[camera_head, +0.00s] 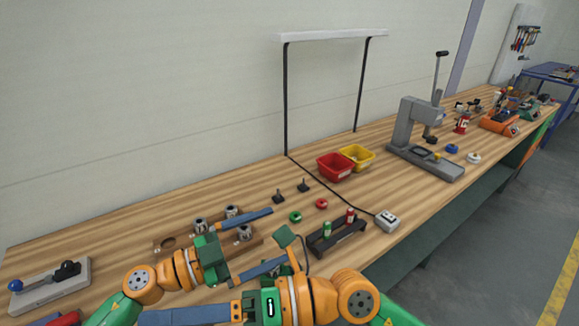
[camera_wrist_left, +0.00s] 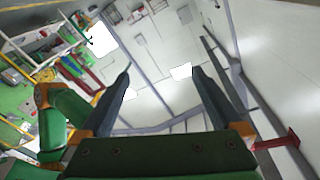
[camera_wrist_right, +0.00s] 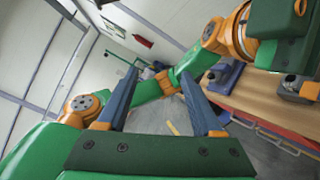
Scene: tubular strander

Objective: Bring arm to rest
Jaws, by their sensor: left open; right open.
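My right gripper (camera_head: 150,317) points left across the bottom of the head view, low in front of the bench's near side. One blue finger shows clearly; the rest is cut off or hidden. In the right wrist view the same gripper (camera_wrist_right: 160,72) has its fingers apart with nothing held; part of my other arm shows beyond them. My left arm comes in from the left, and its gripper (camera_head: 279,234) points right over the bench, partly overlapped by my right arm. In the left wrist view its fingers (camera_wrist_left: 161,70) are spread and empty against the far wall and ceiling.
The wooden bench (camera_head: 110,228) holds a board with metal cylinders (camera_head: 201,224), a dark rack (camera_head: 337,240) with red and green pieces, a red bin (camera_head: 335,166), a yellow bin (camera_head: 357,157), a grey press (camera_head: 413,130) and a lever fixture (camera_head: 50,284). Clear floor lies right.

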